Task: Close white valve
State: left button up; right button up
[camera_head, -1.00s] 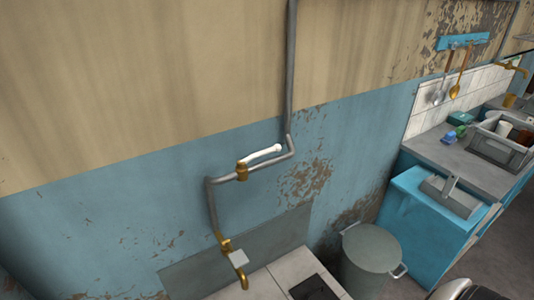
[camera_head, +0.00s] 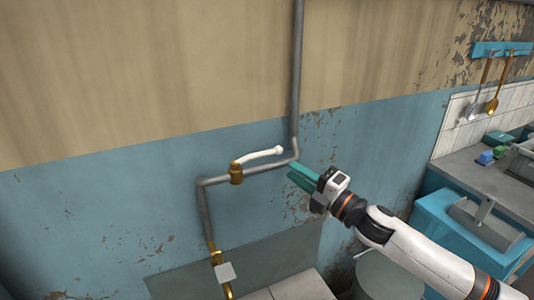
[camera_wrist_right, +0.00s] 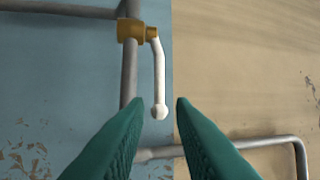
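The white valve handle (camera_head: 262,155) sits on a brass valve body (camera_head: 236,173) on the grey pipe along the wall. The handle lies nearly along the pipe, its round knob end to the right. My right gripper (camera_head: 297,178), with green fingers, is to the right of and a little below the knob. In the right wrist view the handle (camera_wrist_right: 159,75) hangs from the brass body (camera_wrist_right: 131,30), its knob ahead of the gap between my fingers (camera_wrist_right: 160,103). The fingers are spread apart and nothing is between them. My left gripper is not in view.
The grey pipe (camera_head: 296,70) runs up the wall just beyond the knob. A brass tap with a pale handle (camera_head: 225,272) is below. A grey bin (camera_head: 385,278), blue cabinet (camera_head: 465,235) and counter (camera_head: 470,175) stand right. The wall left of the valve is clear.

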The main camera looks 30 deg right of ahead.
aim_at(269, 154)
jog(key=p+x, duration=0.3)
jog(key=x, duration=0.7)
jog(key=shift+w+r, duration=0.2)
jog(key=shift+x, duration=0.75)
jog(key=shift+f, duration=0.15)
grip_shut()
